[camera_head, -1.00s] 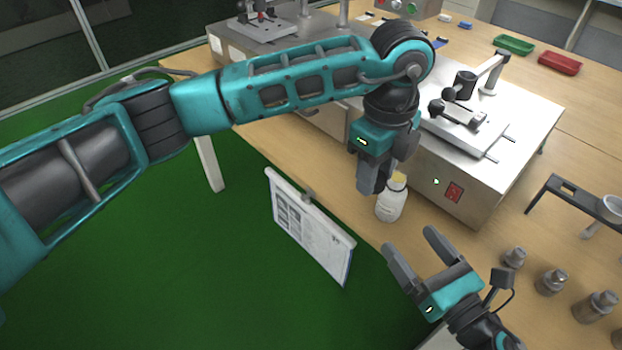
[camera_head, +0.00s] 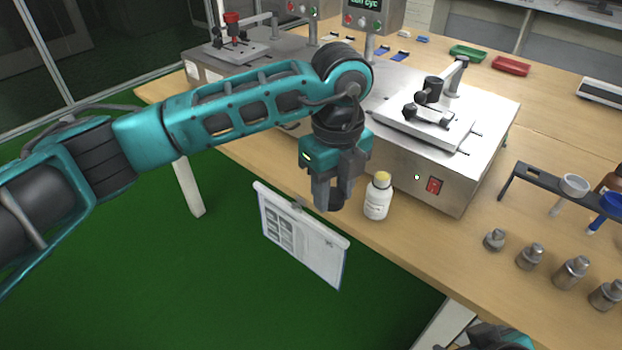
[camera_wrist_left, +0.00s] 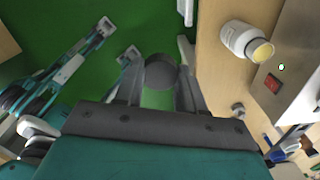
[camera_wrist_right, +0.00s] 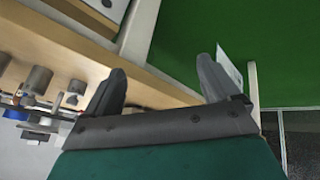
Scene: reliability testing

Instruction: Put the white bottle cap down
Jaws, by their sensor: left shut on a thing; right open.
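My left gripper (camera_head: 333,203) is shut on a small round cap (camera_wrist_left: 161,71), which looks dark grey rather than white here. It holds the cap in the air just left of the white bottle (camera_head: 377,199), by the table's front edge. The bottle stands upright with a yellow top, and it also shows in the left wrist view (camera_wrist_left: 240,38); I cannot tell whether the yellow is an open neck or a lid. My right gripper (camera_wrist_right: 162,70) is open and empty; in the head view only part of its arm shows at the bottom edge.
A steel machine (camera_head: 440,170) stands right behind the bottle. A dark rack (camera_head: 550,184) and several metal weights (camera_head: 530,256) are on the right. A clipboard sheet (camera_head: 300,235) hangs at the table's front edge. The wooden top (camera_head: 430,240) is bare in front of the machine.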

